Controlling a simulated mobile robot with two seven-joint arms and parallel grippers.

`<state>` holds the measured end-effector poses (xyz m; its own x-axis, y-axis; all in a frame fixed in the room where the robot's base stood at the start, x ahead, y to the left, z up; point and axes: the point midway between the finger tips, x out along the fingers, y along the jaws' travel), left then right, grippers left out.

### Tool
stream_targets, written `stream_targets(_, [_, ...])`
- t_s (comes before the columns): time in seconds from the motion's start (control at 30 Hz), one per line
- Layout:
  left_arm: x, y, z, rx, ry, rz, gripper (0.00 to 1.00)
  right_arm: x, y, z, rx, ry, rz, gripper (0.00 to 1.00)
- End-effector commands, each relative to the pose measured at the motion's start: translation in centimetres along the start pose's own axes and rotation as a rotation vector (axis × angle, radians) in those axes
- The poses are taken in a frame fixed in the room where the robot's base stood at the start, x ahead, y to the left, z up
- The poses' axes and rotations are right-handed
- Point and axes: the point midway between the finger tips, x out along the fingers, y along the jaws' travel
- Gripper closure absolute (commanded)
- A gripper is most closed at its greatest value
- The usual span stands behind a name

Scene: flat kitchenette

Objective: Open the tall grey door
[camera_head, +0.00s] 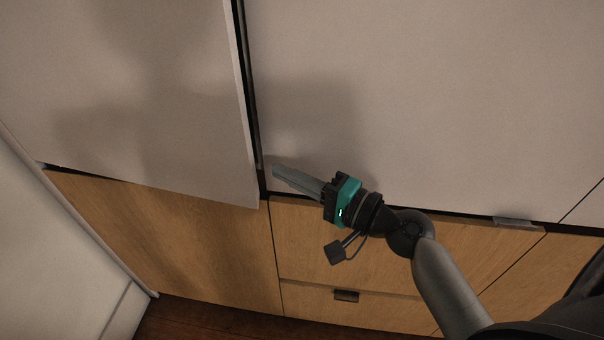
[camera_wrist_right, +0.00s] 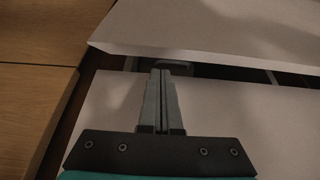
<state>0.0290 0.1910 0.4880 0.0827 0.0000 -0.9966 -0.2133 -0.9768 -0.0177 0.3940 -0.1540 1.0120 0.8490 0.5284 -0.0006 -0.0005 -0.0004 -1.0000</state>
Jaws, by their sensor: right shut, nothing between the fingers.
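A tall grey door (camera_head: 150,90) fills the upper left of the head view. Its right edge stands a little proud of the cabinet front, so it looks slightly ajar. A dark gap runs between it and the grey panel (camera_head: 430,90) to its right. My right gripper (camera_head: 276,171) is shut and empty, with its fingertips beside this gap, near the door's lower right corner. In the right wrist view the closed fingers (camera_wrist_right: 160,75) point at the gap, with the door's edge (camera_wrist_right: 200,58) beyond them. I cannot tell whether they touch anything. My left gripper is not in view.
Wooden fronts (camera_head: 170,240) lie below the grey panels, with a drawer that has a small dark handle (camera_head: 346,296). A metal handle (camera_head: 515,222) sits under the right panel. A pale wall (camera_head: 50,250) bounds the left. Dark floor (camera_head: 190,318) shows at the bottom.

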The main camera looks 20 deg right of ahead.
Motion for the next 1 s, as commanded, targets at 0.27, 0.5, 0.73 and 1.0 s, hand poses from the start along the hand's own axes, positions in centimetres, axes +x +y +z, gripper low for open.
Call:
stream_targets(0.27, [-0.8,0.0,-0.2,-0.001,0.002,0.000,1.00,4.0,-0.1,0.0,0.002,0.001,-0.002,1.00])
stream_targets(0.5, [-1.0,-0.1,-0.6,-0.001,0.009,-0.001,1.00,5.3,0.0,0.0,0.001,0.000,0.001,1.00])
stream_targets(0.73, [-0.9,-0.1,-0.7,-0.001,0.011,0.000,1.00,5.4,0.0,0.0,0.001,0.000,0.001,1.00])
stream_targets(1.0, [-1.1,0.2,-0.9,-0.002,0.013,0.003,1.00,5.6,0.0,0.4,0.002,0.001,0.000,1.00])
